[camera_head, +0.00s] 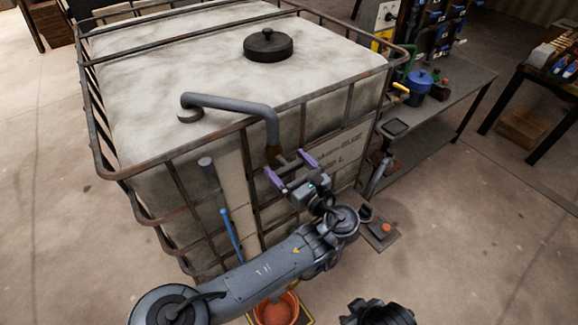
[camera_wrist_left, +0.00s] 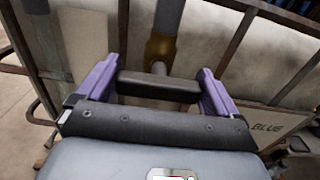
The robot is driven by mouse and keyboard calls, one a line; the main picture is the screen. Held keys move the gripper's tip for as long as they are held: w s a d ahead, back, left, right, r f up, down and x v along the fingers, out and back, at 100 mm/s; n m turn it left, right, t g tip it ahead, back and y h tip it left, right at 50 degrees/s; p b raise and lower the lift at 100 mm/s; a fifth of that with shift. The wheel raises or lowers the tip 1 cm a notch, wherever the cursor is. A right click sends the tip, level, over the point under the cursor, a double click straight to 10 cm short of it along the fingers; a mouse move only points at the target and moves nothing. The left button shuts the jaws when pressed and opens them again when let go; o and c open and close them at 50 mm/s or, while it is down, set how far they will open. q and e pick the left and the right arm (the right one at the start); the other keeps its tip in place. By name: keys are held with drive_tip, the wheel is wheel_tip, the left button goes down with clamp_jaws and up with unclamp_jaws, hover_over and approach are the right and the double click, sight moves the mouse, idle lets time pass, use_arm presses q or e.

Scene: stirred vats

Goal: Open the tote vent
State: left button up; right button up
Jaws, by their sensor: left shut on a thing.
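The tote (camera_head: 200,60) is a large off-white tank in a rusty cage. A grey pipe (camera_head: 235,103) bends from its top over the near edge and down to a brass-coloured fitting (camera_head: 273,153), which also shows in the left wrist view (camera_wrist_left: 160,47). A black bar handle (camera_wrist_left: 158,88) sits below the fitting, which I take to be the vent's handle. My left gripper (camera_head: 291,169), with purple fingers, is shut on this bar, one finger at each end, also in the left wrist view (camera_wrist_left: 158,85). The bar's turn angle is hard to tell.
A round black lid (camera_head: 268,45) sits on the tote top. Cage bars run close around the pipe. A blue rod (camera_head: 231,230) leans at the front. An orange bucket (camera_head: 275,310) stands below my left arm. A metal bench (camera_head: 440,115) with a blue pot (camera_head: 419,83) stands right.

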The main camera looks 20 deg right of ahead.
use_arm(q)
drive_tip(key=shift+n, duration=1.2)
drive_tip(key=shift+a+f+n+b, duration=0.1)
drive_tip(key=shift+n+b, duration=0.5)
drive_tip(key=shift+n, duration=0.3)
drive_tip(key=n+b, duration=0.2)
drive_tip(key=n, duration=0.1)
drive_tip(key=shift+f+n, duration=0.15)
drive_tip(key=shift+n, duration=0.15)
drive_tip(key=n+b, duration=0.5)
drive_tip(key=b, duration=0.2)
drive_tip(key=n+b, duration=0.3)
drive_tip(key=shift+s+a+f+n+b, duration=0.1)
drive_tip(key=shift+a+f+n+b, duration=0.05)
drive_tip(key=shift+f+n+b, duration=0.15)
drive_tip(key=shift+r+n+b, duration=0.25)
drive_tip(key=shift+n+b, duration=0.45)
drive_tip(key=shift+b, duration=0.35)
drive_tip(key=shift+r, duration=0.1)
